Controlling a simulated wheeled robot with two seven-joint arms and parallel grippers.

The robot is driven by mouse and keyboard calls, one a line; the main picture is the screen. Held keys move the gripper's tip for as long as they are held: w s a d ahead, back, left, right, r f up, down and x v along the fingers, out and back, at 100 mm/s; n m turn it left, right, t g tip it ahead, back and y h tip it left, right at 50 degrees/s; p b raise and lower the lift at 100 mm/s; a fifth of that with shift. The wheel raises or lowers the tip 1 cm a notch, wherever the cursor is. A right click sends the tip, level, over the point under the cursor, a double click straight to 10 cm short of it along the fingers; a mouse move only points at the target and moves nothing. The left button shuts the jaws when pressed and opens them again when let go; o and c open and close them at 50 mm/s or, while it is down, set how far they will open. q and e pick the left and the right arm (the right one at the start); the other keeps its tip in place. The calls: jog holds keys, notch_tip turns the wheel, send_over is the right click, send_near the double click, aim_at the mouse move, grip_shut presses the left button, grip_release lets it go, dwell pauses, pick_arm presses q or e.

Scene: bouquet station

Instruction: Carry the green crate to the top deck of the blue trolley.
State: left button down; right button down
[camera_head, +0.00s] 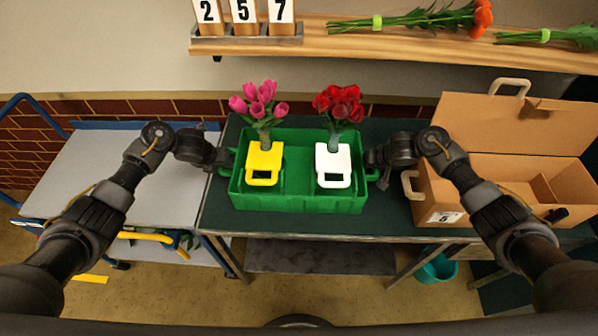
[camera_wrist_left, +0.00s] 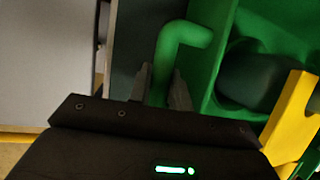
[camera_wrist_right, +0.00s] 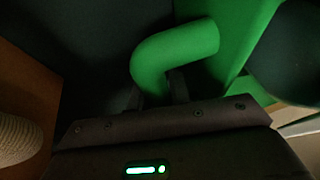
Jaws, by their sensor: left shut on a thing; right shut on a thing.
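My left gripper (camera_head: 226,158) is shut on the crate's left handle, which shows between the fingers in the left wrist view (camera_wrist_left: 166,70). My right gripper (camera_head: 374,165) is shut on the crate's right handle, seen in the right wrist view (camera_wrist_right: 165,55). The blue trolley (camera_head: 100,170) stands left of the table, its pale grey top deck bare. Whether the crate touches the table is hard to tell.
A cardboard box (camera_head: 440,195) with an open lid and rope handles stands close to the right of my right gripper. A wooden shelf (camera_head: 400,38) with number cards (camera_head: 243,12) and loose flowers (camera_head: 420,18) is on the wall behind. A teal bucket (camera_head: 437,268) is under the table.

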dwell(0.3)
pick_arm(q)
jog(key=shift+w+r, duration=0.2)
jog(key=shift+r, duration=0.05)
pick_arm(e)
jog(key=shift+w+r, duration=0.2)
pick_arm(q)
jog(key=shift+r, duration=0.1)
pick_arm(e)
jog(key=shift+r, duration=0.1)
